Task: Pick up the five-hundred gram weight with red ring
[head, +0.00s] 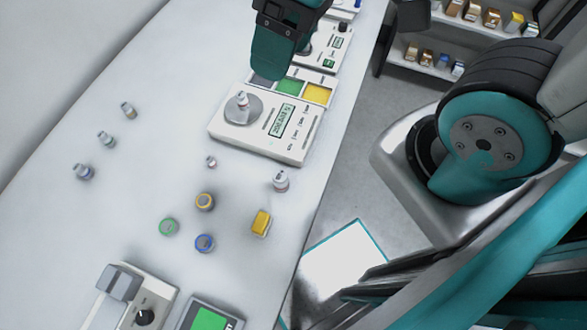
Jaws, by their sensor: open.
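Several small metal weights with coloured rings stand on the white table. A weight (280,181) near the table's right edge seems to have a dark reddish ring; a smaller weight (211,161) to its left also looks reddish. The marks are too small to read, so I cannot tell which is the five-hundred gram one. Another weight (243,100) stands on the pan of a white scale. Three more stand apart at the left: one (128,109), one (106,138) and one (83,171). A teal and black part of my arm hangs at the top, but no fingertips show.
Yellow, green and blue round pieces and a yellow block (261,222) lie in front of the weights. The white scale (226,128) stands behind them, with coloured squares (289,87) beyond. Devices (141,306) stand at the near edge. The table's left side is mostly clear.

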